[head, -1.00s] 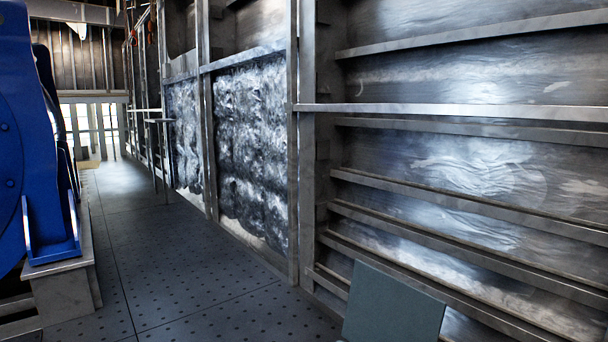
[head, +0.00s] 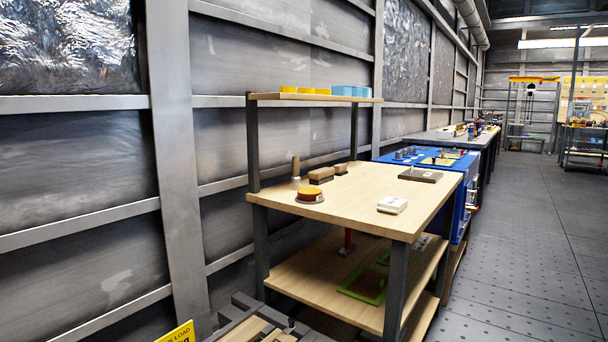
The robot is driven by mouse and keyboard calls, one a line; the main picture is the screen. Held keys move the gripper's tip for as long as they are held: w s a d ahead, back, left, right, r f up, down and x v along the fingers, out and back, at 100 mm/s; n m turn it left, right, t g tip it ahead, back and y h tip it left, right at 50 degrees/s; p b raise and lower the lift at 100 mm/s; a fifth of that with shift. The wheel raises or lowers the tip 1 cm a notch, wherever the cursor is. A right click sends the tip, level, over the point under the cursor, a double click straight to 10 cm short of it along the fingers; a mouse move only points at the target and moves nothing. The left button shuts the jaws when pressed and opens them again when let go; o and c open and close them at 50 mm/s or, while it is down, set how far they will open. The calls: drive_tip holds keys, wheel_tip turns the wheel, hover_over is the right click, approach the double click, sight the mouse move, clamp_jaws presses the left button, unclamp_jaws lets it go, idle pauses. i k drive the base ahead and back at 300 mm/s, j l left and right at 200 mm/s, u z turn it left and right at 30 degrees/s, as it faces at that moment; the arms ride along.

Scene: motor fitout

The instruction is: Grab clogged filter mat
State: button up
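I cannot make out a clogged filter mat for certain. A green-edged flat frame (head: 378,298) lies on the lower shelf of a wooden workbench (head: 365,191) in the middle of the head view. I cannot tell what it is. A second green edge shows behind it, partly hidden by the bench leg and top. My gripper is not in view.
The bench top holds a yellow-topped round object (head: 310,194), wooden blocks (head: 321,175), a white box (head: 392,205) and a dark plate (head: 420,176). Blue bins (head: 350,91) sit on its raised shelf. Pallet-like slats (head: 262,325) stand low in front. Open floor (head: 515,250) lies to the right.

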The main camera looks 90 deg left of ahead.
sight(409, 174)
drive_tip(key=u, duration=2.35)
drive_tip(key=i+l+z, duration=0.3)
drive_tip(key=i, duration=0.15)
drive_tip(key=i+z, duration=0.3)
drive_tip(key=i, duration=0.15)
drive_tip(key=i+l, duration=0.15)
drive_tip(key=i, duration=0.75)
drive_tip(key=i+l, duration=0.1)
drive_tip(key=i, duration=0.8)
drive_tip(key=j+u, duration=0.05)
